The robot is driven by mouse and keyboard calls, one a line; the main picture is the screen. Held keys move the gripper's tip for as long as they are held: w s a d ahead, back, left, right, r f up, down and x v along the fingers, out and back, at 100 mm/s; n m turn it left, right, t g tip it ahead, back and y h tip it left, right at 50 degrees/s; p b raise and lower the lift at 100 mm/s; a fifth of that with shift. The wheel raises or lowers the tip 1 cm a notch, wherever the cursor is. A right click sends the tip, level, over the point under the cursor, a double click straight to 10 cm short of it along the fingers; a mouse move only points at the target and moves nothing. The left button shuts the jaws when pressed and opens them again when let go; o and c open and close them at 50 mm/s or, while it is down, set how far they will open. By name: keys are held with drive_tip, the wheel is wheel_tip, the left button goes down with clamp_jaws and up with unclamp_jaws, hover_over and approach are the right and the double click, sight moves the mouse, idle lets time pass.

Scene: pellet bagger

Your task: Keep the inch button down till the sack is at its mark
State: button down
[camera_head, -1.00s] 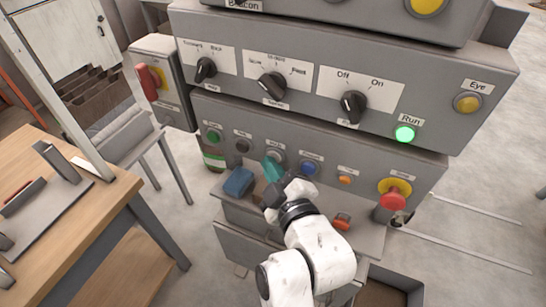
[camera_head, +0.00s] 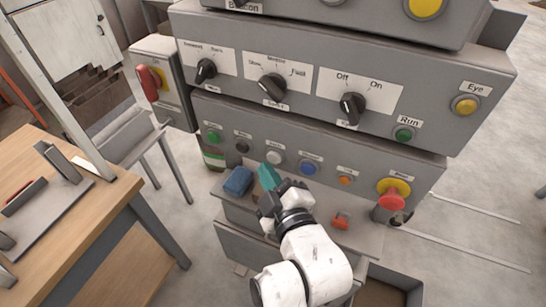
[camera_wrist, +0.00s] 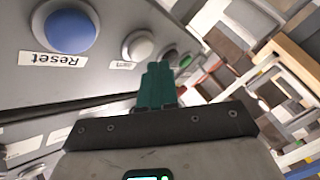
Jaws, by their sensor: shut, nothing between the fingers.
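The white inch button (camera_head: 275,157) sits in the lower row of the grey panel, between a black button and the blue reset button (camera_head: 308,167). In the wrist view the white button (camera_wrist: 139,47) stands clear of my fingertips, its label too small to read surely. My gripper (camera_head: 267,172) is shut and empty, its teal fingers just below and in front of the white button, apart from it. The fingers also show in the wrist view (camera_wrist: 157,72). The run lamp (camera_head: 403,134) is dark green, unlit. I see no sack or mark.
A red stop knob on a yellow base (camera_head: 392,194) is at the panel's right. A blue block (camera_head: 238,181) and an orange-red piece (camera_head: 341,220) lie on the shelf (camera_head: 366,238) below. A wooden table (camera_head: 105,205) stands at left.

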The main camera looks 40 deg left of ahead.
drive_tip(key=s+p, duration=0.1)
drive_tip(key=s, duration=0.1)
drive_tip(key=s+d, duration=0.1)
drive_tip(key=s, duration=0.2)
drive_tip(key=shift+d+p, duration=0.1)
drive_tip(key=shift+p, duration=0.25)
idle(1.0)
drive_tip(key=w+d+f+m+h, duration=0.2)
drive_tip(key=d+f+m+h, duration=0.4)
drive_tip(key=d, duration=0.7)
drive_tip(key=w+d+f+m+h, duration=0.1)
drive_tip(key=d+f+m+h, duration=0.25)
drive_tip(key=d+f, duration=0.7)
drive_tip(key=s+d+f+m+g+h, duration=0.1)
drive_tip(key=s+d+m+g, duration=0.3)
drive_tip(key=s+d, duration=0.5)
drive_tip(key=s+d+f+m+g+h, duration=0.2)
drive_tip(key=s+d+m, duration=0.6)
drive_tip(key=d, duration=0.9)
drive_tip(key=shift+s+g+h, duration=0.8)
drive_tip(key=shift+g+h, duration=0.1)
drive_tip(key=shift+h, duration=0.35)
drive_tip(key=shift+f+m, duration=0.1)
drive_tip(key=shift+m, duration=0.15)
